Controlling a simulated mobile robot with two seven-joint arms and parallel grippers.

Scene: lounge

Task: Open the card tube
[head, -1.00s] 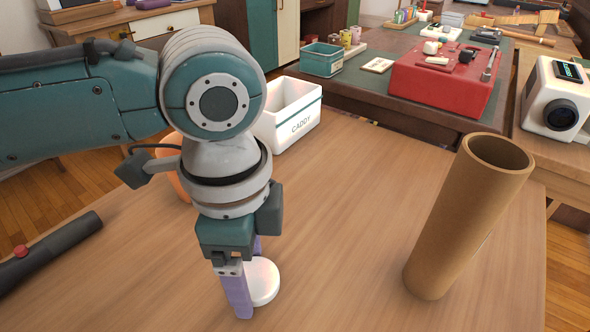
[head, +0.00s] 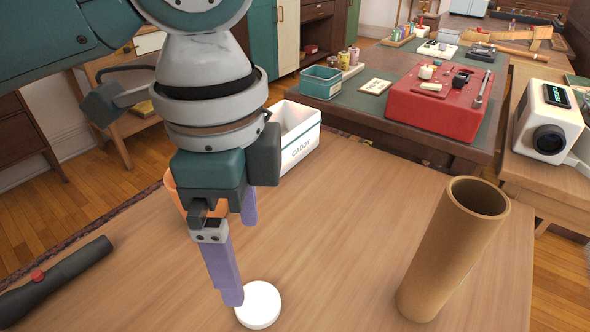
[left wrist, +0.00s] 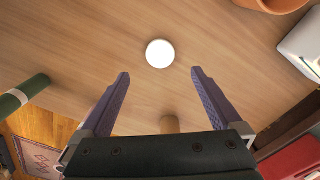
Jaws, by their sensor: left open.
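The card tube (head: 450,255) is a brown cardboard cylinder standing on the wooden table at the right of the head view. Its top end is open and uncapped. A white round cap (head: 258,305) lies flat on the table, apart from the tube and to its left. The cap also shows in the left wrist view (left wrist: 160,53), just beyond the fingertips. My left gripper (head: 241,262) is open and empty above the cap, its purple fingers apart and pointing down. In the left wrist view a brown end, probably the tube, shows partly behind the gripper body. My right gripper is not in view.
A white caddy (head: 301,150) stands at the table's far edge, with an orange pot (head: 172,182) partly hidden behind my gripper. A dark handle with a red button (head: 60,277) lies at left. The table between cap and tube is clear.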

